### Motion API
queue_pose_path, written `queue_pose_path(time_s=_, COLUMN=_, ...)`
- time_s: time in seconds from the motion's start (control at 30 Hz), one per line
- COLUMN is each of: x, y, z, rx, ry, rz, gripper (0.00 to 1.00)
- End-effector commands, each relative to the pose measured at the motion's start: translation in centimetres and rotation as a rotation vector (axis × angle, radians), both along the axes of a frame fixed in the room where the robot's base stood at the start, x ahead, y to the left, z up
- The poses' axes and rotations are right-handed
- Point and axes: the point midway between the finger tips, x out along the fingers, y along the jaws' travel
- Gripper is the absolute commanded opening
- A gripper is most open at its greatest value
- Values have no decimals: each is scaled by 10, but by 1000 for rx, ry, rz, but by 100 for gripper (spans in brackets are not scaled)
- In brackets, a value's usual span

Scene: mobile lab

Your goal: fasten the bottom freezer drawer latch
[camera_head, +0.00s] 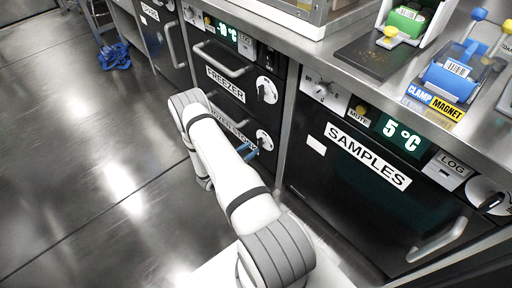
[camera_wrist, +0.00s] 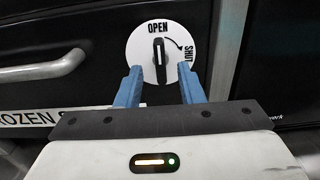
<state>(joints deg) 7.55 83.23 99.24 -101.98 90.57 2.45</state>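The bottom drawer latch (camera_wrist: 160,52) is a white round dial with a black upright knob. Its knob points to OPEN; a curved arrow leads to SHUT on the right. In the head view the latch (camera_head: 264,140) sits on the bottom drawer (camera_head: 232,128), with my gripper (camera_head: 249,150) close in front, partly hidden by my arm. The drawer looks closed.
Above is the FREEZER drawer (camera_head: 226,82) with its own dial (camera_head: 267,90). In the wrist view a drawer handle (camera_wrist: 45,68) is left of the latch. The SAMPLES fridge (camera_head: 370,180) stands to the right. The floor (camera_head: 90,150) on the left is largely clear.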

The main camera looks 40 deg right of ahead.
Motion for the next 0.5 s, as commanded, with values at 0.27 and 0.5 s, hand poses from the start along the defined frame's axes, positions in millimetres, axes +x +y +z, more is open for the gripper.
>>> queue_pose_path(time_s=0.27, x=3, y=-36, z=-1, rx=1, ry=0, rz=-1, gripper=35)
queue_pose_path(time_s=0.5, x=3, y=-41, z=0, rx=1, ry=0, rz=0, gripper=35)
